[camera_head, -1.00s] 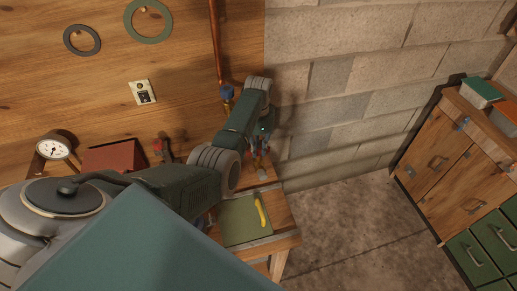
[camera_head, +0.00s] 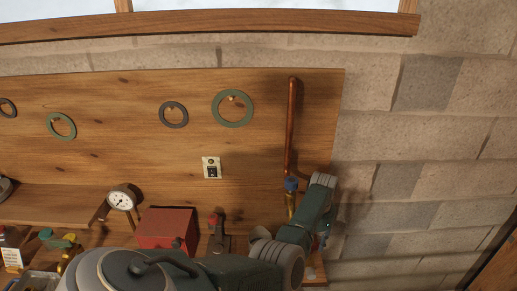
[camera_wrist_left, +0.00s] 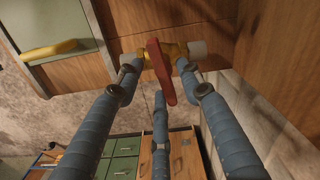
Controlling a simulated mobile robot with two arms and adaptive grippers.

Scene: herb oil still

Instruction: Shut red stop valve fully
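The red stop valve shows in the left wrist view as a red lever handle (camera_wrist_left: 160,74) on a brass body with pale fittings at both sides. The lever lies across the line of the fittings. My left gripper (camera_wrist_left: 160,66) is open, with blue fingertips on either side of the lever and visible gaps to it. A third blue finger shows below the lever's end. In the head view my left gripper (camera_head: 324,239) is mostly hidden behind my arm, and I cannot make out the red valve there. My right gripper is not in view.
A green mat (camera_wrist_left: 85,22) with a yellow item (camera_wrist_left: 50,49) lies beside the valve. A wooden panel (camera_wrist_left: 285,55) is close at right.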

